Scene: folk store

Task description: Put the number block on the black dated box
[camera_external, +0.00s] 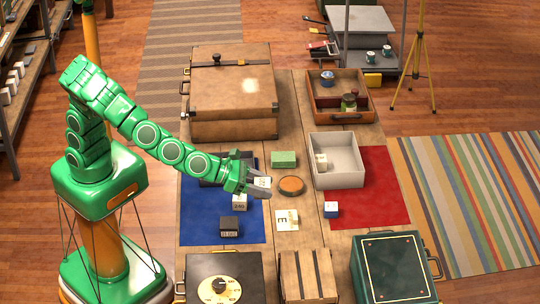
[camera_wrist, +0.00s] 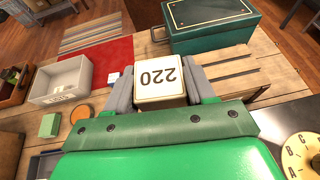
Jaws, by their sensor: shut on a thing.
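My gripper (camera_external: 258,184) is shut on the number block (camera_external: 263,182), a cream block. The block is held above the right side of the blue mat. The small black box (camera_external: 229,229) with a white printed label sits on the front part of the blue mat, below and left of my gripper. I cannot make out that box in the wrist view.
A white-faced block (camera_external: 239,203) sits on the blue mat (camera_external: 195,215) just behind the black box. An orange disc (camera_external: 291,185), a green block (camera_external: 284,159) and a letter E block (camera_external: 287,220) stand to the right. A grey tray (camera_external: 338,180) is beyond.

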